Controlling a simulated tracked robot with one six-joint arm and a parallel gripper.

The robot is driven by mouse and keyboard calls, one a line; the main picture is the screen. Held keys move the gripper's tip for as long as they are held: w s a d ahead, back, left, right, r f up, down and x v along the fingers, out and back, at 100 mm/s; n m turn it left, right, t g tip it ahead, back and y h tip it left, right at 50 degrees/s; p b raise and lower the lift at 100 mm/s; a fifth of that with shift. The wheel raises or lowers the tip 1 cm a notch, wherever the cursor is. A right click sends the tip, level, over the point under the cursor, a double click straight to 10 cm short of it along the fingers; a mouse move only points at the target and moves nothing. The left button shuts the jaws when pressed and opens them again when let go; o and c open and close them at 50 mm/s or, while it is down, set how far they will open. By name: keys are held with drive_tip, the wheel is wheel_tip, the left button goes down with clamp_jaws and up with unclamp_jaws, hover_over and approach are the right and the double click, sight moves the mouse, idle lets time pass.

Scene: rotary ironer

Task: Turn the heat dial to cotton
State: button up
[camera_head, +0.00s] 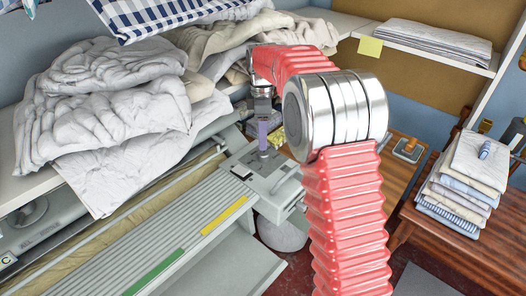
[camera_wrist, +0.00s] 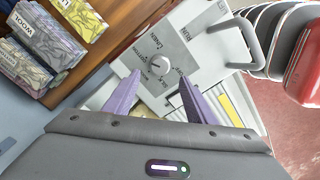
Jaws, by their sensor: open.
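The heat dial (camera_wrist: 160,65) is a small round light knob on the grey control panel (camera_wrist: 208,48) of the ironer. Small lettering surrounds it, including what looks like "Linen", but I cannot surely read which mark it points to. My gripper (camera_wrist: 159,76) has two purple fingers, open and apart, with their tips near the dial on either side in the wrist view. I cannot tell whether they touch it. In the head view my gripper (camera_head: 263,148) points down over the panel (camera_head: 276,187) at the ironer's end and hides the dial.
A grey bar handle (camera_wrist: 247,42) stands beside the panel. Bundles labelled "WOOL" (camera_wrist: 38,48) lie on a wooden surface. Crumpled white linen (camera_head: 100,110) lies on the shelf left of my arm. Folded cloths (camera_head: 465,175) are stacked on a wooden table at right.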

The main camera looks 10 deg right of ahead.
sight(262, 152)
idle(0.4)
drive_tip(key=shift+f, duration=3.8)
drive_tip(key=shift+c, duration=0.3)
drive_tip(key=shift+w, duration=0.1)
drive_tip(key=c, duration=1)
drive_tip(key=shift+r, duration=0.1)
